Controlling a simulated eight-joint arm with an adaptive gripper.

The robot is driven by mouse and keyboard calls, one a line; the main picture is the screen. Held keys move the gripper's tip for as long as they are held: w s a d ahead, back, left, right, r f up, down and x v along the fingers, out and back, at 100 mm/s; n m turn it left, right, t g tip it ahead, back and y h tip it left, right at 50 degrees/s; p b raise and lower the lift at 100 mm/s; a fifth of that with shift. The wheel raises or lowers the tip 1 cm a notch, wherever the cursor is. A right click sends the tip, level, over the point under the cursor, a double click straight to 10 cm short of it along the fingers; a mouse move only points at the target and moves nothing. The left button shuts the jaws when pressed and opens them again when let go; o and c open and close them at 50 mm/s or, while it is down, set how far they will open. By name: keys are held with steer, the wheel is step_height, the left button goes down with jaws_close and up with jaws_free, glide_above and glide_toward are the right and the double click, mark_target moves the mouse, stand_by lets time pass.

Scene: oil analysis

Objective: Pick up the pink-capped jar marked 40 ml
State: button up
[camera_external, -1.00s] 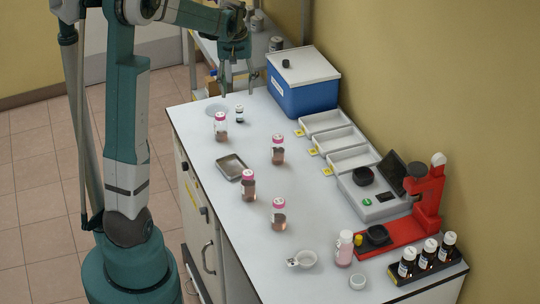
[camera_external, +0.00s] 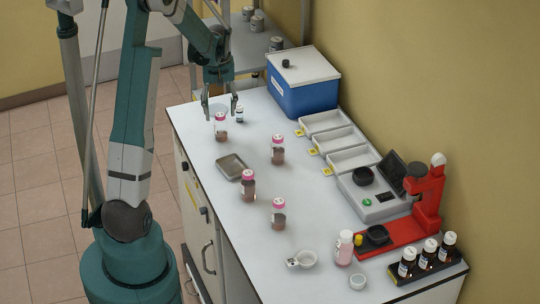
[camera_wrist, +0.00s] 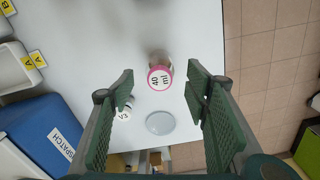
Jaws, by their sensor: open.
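The pink-capped jar marked 40 ml (camera_wrist: 160,79) stands upright on the bench in the wrist view, its cap label readable and its body mostly hidden under the cap. In the external view it appears to be the far pink-capped jar (camera_external: 221,127), with brownish contents. My gripper (camera_external: 221,116) is open and empty, just above and behind this jar. In the wrist view my gripper's fingers (camera_wrist: 165,85) stand apart on either side of the jar. Other pink-capped jars (camera_external: 278,150), (camera_external: 248,185), (camera_external: 279,214) stand nearer on the bench; their labels are unreadable.
A small vial (camera_external: 240,114) and a pale round dish (camera_wrist: 160,123) are close to the jar. A metal tray (camera_external: 231,167), a blue box (camera_external: 303,83), white trays (camera_external: 338,141) and a red stand (camera_external: 428,200) occupy the bench. Bare bench lies around the jars.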

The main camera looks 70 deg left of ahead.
mark_target(220, 115)
steer(key=shift+f, duration=0.35)
steer(key=shift+f, duration=0.1)
steer(key=shift+f, duration=1.2)
steer(key=shift+f, duration=0.1)
steer(key=shift+f, duration=2.5)
steer(key=c, duration=1)
